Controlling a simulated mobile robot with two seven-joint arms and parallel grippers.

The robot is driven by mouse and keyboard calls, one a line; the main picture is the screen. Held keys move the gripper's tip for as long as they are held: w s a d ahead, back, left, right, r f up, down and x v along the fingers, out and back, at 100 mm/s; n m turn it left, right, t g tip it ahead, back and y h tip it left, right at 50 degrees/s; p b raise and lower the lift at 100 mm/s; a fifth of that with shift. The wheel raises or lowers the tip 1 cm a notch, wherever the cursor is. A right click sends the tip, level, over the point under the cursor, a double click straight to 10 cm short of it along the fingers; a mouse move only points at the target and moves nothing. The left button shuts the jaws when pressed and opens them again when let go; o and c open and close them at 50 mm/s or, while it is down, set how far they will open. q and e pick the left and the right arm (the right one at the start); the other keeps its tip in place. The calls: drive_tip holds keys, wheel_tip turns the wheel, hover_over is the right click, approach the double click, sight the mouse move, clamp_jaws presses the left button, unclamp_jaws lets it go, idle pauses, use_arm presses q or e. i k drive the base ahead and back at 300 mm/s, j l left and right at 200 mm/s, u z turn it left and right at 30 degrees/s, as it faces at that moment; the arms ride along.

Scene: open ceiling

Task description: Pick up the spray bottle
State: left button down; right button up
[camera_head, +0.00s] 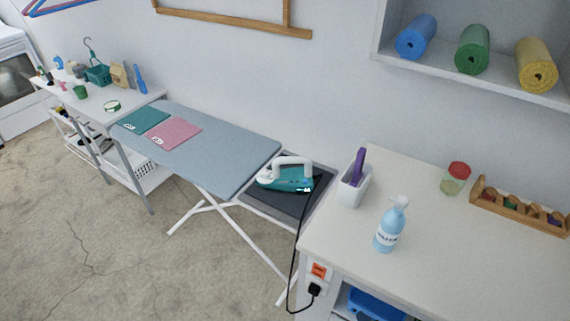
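A light blue spray bottle (388,229) with a white spray head and a white label stands upright near the front left part of the white counter (460,265) at the right. Nothing touches it. Neither of my grippers shows in the head view.
Behind the bottle are a white holder (350,188) with a purple item and a red-lidded jar (456,178). A wooden rack (520,206) stands further right. Left of the counter is an ironing board (225,152) with a teal iron (289,179); its black cord (297,235) hangs by the counter's edge.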

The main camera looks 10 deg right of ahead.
sight(393, 221)
drive_tip(key=z, duration=1.15)
